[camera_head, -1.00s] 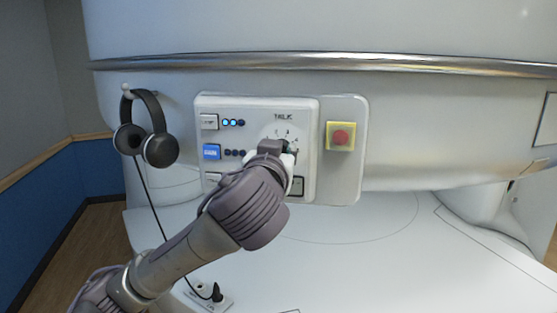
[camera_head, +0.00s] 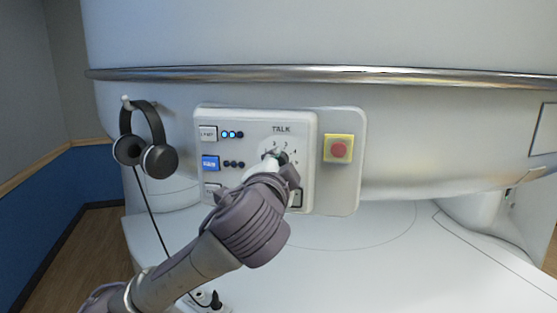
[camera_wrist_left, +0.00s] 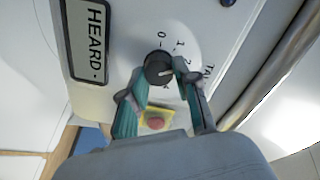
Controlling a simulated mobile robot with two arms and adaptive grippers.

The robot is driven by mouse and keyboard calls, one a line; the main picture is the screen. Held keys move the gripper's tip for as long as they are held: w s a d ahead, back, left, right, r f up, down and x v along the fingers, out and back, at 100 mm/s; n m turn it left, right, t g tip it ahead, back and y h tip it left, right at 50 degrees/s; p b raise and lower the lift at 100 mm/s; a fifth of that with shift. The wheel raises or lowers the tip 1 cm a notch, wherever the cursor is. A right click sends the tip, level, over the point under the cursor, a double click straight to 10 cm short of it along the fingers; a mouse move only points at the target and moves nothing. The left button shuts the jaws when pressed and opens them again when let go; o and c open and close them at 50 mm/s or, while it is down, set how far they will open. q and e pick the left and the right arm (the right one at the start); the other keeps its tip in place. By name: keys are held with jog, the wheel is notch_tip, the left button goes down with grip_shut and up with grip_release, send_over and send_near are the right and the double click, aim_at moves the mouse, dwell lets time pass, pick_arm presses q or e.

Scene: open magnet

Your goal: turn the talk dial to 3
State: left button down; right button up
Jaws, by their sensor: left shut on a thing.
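The talk dial (camera_wrist_left: 158,68) is a dark round knob on the white control panel (camera_head: 243,118), under the word TALK. In the left wrist view it sits between the teal fingers of my left gripper (camera_wrist_left: 161,79), which is shut on it. A pale pointer line on the knob points right, towards one finger. In the head view my left gripper (camera_head: 274,162) covers much of the dial. My right gripper is not in view.
A red button on a yellow square (camera_head: 338,149) is right of the dial. The white table (camera_head: 370,250) below is largely clear.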

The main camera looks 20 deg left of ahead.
pick_arm(q)
jog(key=m, duration=0.9)
jog(key=shift+m+p, duration=0.4)
dwell(0.4)
jog(key=c, duration=1.2)
grip_release()
jog(key=o, duration=0.4)
jog(key=shift+w+f, duration=0.15)
jog(key=shift+c, duration=0.2)
jog(key=s+d, duration=0.1)
jog(key=s, duration=0.6)
jog(key=shift+s, duration=0.25)
